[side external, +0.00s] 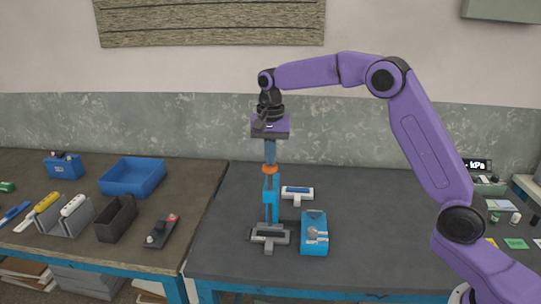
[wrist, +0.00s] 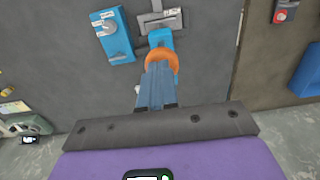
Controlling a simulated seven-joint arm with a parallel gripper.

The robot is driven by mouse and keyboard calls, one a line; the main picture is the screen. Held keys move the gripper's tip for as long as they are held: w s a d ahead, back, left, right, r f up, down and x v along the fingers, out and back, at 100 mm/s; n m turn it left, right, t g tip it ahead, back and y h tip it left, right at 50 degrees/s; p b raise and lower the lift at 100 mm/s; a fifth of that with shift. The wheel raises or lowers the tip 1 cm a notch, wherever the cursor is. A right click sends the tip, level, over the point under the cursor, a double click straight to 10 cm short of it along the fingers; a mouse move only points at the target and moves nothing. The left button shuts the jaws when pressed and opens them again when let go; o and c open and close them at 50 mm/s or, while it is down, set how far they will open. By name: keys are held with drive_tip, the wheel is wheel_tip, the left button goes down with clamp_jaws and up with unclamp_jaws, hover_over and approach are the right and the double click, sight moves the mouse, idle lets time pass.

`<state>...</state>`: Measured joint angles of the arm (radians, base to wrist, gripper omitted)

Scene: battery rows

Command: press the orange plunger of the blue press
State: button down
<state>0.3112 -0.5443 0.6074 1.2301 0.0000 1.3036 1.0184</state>
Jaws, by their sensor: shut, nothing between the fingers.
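The blue press (side external: 271,203) stands upright on the dark table, with a grey base (side external: 269,240) at its foot. Its orange plunger (side external: 270,169) is at the top. My gripper (side external: 270,160) is shut and empty, pointing down directly above the plunger. In the wrist view the closed fingers (wrist: 158,85) lie over part of the orange plunger (wrist: 161,58), with the press's blue body just beyond it. The fingertips look very close to the plunger; I cannot tell whether they touch it.
A blue box with a grey part (side external: 314,233) sits right of the press. A white-and-blue piece (side external: 297,193) lies behind it. On the left table are a blue tray (side external: 133,176), a black bin (side external: 116,219) and a dark switch block (side external: 161,232).

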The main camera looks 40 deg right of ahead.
sight(271, 169)
drive_tip(key=shift+f, duration=0.1)
drive_tip(key=shift+s+f, duration=0.1)
drive_tip(key=shift+f, duration=1.95)
drive_tip(key=shift+r, duration=0.15)
wheel_tip(271, 169, up, 15)
